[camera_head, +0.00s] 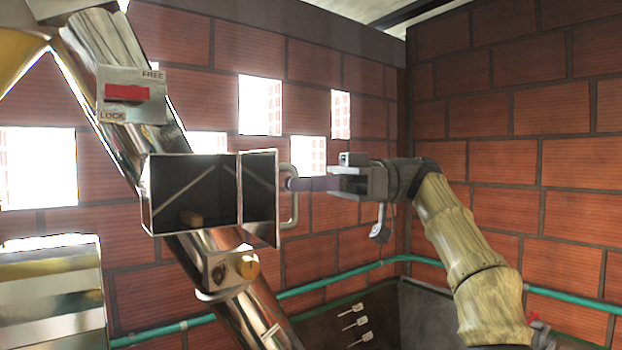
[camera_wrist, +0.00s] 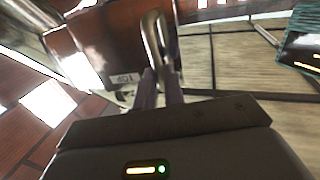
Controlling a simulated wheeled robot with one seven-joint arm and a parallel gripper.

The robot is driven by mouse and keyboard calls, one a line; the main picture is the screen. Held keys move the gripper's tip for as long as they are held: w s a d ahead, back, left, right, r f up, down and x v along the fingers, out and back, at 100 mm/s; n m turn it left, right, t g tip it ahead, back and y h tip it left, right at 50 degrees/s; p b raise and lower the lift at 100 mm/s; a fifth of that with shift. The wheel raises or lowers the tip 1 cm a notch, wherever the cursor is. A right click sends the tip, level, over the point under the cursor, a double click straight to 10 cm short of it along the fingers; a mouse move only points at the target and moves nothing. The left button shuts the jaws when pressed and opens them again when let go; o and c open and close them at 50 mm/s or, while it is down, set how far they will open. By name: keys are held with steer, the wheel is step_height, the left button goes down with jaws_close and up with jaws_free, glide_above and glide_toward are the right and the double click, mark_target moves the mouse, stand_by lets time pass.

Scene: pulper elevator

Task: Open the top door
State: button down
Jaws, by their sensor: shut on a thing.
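The top door (camera_head: 260,198) is a metal flap on a box on the slanted steel tube. It stands swung open to the right of a dark opening (camera_head: 210,195). Its U-shaped handle (camera_head: 293,210) is on its outer side, and my gripper (camera_head: 290,184) is shut on it, coming from the right. In the wrist view the handle (camera_wrist: 155,40) rises between the fingertips of my gripper (camera_wrist: 160,75). The door (camera_wrist: 100,50) carries a "TOP" label (camera_wrist: 126,81) there.
A plate with a red lever (camera_head: 127,92), marked FREE and LOCK, sits higher on the steel tube (camera_head: 105,45). A green pipe (camera_head: 340,275) runs along the brick walls. Three pale tags (camera_head: 355,323) hang low down.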

steer(key=shift+w, duration=0.2)
steer(key=c, duration=1.7)
jaws_free()
steer(key=shift+w+a, duration=0.1)
steer(key=shift+a, duration=0.05)
steer(key=shift+o, duration=1)
steer(key=shift+w+a+f, duration=0.15)
steer(key=shift+w+a, duration=0.15)
steer(key=shift+a, duration=0.05)
steer(key=shift+s+d, duration=0.15)
steer(key=p+v, duration=1)
steer(key=v, duration=0.7)
steer(key=shift+d, duration=0.15)
